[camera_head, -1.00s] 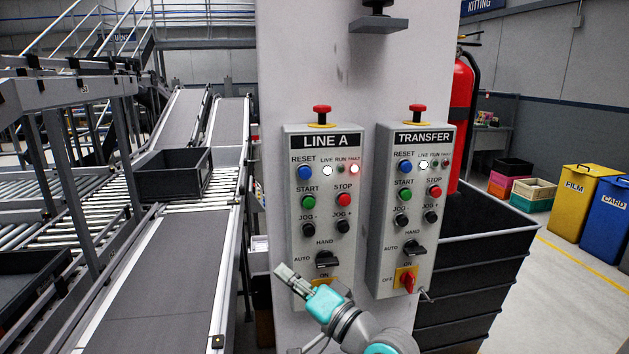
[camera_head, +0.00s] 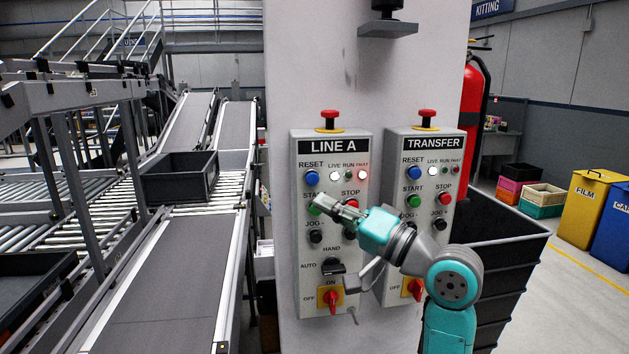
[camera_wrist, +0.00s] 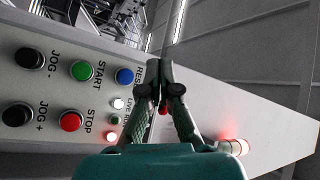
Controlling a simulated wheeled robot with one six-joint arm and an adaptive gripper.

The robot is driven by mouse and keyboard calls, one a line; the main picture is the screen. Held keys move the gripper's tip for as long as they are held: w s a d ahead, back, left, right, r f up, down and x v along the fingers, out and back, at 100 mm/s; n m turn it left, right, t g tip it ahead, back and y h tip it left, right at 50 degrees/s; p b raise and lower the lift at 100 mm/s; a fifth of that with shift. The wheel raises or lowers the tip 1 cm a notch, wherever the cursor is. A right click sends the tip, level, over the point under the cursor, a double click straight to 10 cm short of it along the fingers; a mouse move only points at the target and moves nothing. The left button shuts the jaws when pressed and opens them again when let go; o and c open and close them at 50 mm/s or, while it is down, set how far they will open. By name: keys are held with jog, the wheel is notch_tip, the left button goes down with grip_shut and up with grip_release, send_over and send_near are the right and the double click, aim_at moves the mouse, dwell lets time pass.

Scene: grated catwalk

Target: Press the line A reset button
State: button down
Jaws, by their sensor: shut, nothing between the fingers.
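The LINE A panel (camera_head: 306,255) is a grey box on the pale column. Its blue RESET button (camera_head: 311,178) is at the upper left, under the label; the same blue button shows in the wrist view (camera_wrist: 125,76), left of the fingertips. My gripper (camera_head: 318,203) is shut and empty, with its tips just below RESET in the head view. It partly covers the green START button and the red STOP button. In the wrist view my closed fingertips (camera_wrist: 159,72) are beside the blue button; I see no clear contact. The white LIVE lamp and red FAULT lamp are lit.
A similar TRANSFER panel (camera_head: 428,150) stands to the right, partly behind my arm. Red mushroom buttons top both panels, including LINE A's (camera_head: 329,114). A conveyor (camera_head: 175,275) runs on the left, and a dark bin (camera_head: 505,235) stands at the right.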

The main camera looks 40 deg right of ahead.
aim_at(308, 179)
jog(key=shift+w+d, duration=0.8)
jog(key=shift+w, duration=0.45)
jog(key=shift+w+d, duration=0.85)
jog(key=shift+w, duration=0.35)
jog(key=shift+w+d, duration=0.8)
jog(key=shift+w, duration=0.45)
jog(key=shift+w+d, duration=0.1)
jog(key=shift+w+d, duration=0.15)
jog(key=shift+w, duration=0.1)
jog(key=shift+w+d, duration=0.45)
jog(key=shift+w, duration=0.2)
dwell(0.5)
jog(key=shift+s+a, duration=0.65)
jog(key=shift+s, duration=0.35)
jog(key=shift+s+a, duration=0.75)
jog(key=shift+s, duration=0.3)
jog(key=shift+s+a, duration=0.7)
jog(key=shift+s, duration=0.35)
